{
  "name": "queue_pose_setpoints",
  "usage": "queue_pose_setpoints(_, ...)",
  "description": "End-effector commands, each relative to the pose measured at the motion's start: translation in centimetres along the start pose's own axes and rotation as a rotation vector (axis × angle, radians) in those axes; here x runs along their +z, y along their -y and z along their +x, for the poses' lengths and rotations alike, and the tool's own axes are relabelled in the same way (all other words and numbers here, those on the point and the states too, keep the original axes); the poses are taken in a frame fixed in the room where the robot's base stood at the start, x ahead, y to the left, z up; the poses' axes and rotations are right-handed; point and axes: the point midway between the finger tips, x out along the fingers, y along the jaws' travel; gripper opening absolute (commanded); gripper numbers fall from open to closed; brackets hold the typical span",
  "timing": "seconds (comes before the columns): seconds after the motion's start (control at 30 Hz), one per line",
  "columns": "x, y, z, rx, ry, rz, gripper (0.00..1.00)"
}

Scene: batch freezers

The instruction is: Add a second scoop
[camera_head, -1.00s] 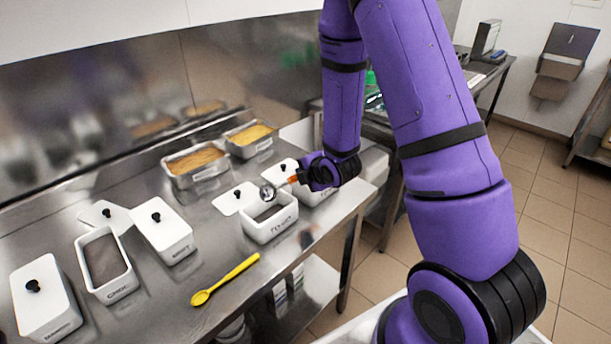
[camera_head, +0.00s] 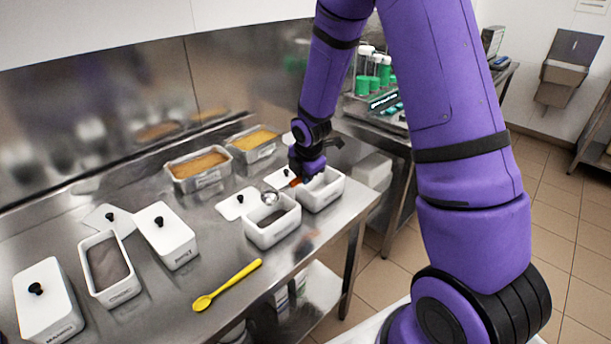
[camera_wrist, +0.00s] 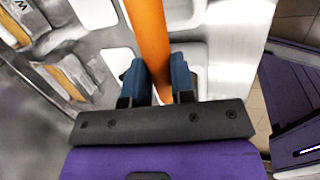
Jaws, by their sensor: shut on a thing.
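My gripper (camera_head: 300,178) is shut on the orange handle of a metal scoop (camera_head: 270,197). In the wrist view the blue fingers (camera_wrist: 158,85) clasp the orange handle (camera_wrist: 148,30). The scoop bowl is over the rear of an open white tub (camera_head: 270,236) marked TO-GO; its contents are hard to make out. An open white tub (camera_head: 328,199) stands just right of it, partly behind my gripper. An open tub (camera_head: 122,293) marked CHOC, with brown contents, is at the left. Whether the scoop bowl holds anything is unclear.
Closed white tubs (camera_head: 167,238) and (camera_head: 47,302) flank the CHOC tub. Loose lids (camera_head: 236,205) lie behind the open tubs. Two metal pans (camera_head: 200,183) and (camera_head: 250,153) stand at the back. A yellow spoon (camera_head: 228,285) lies near the front edge, with bare steel around it.

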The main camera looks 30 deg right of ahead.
Motion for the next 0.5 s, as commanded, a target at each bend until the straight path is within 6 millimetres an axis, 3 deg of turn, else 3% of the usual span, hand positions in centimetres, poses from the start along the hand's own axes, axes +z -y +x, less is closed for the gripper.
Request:
queue_pose_setpoints(0.4, 0.0, -1.0, 0.1, -0.288, -0.001, -0.037, 0.0)
queue_pose_setpoints(0.5, 0.1, -1.1, -0.9, -0.289, 0.0, -0.036, 0.0)
